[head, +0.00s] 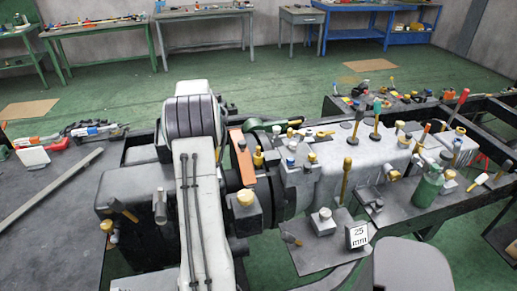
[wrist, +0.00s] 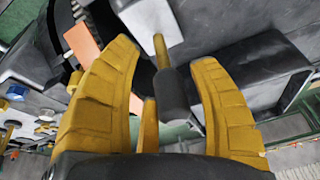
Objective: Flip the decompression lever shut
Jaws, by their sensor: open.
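My gripper (wrist: 165,85) shows in the wrist view with its two ribbed yellow fingers spread apart. Between them stands a dark grey cylindrical piece with a brass rod end (wrist: 160,50), which looks like the decompression lever, though I cannot be sure. It lies nearer the right finger; I cannot tell whether they touch. A short brass piece (wrist: 149,124) shows lower down between the fingers. In the head view my arm covers part of the machinery, and I cannot make out my gripper or single out the lever there.
An orange plate (head: 242,158) stands on the machinery; it also shows in the wrist view (wrist: 82,46). Many brass-coloured knobs and upright handles crowd the grey housing (head: 350,150) at right. A "25 mm" block (head: 358,235) sits in front. Green floor (head: 290,75) lies open behind.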

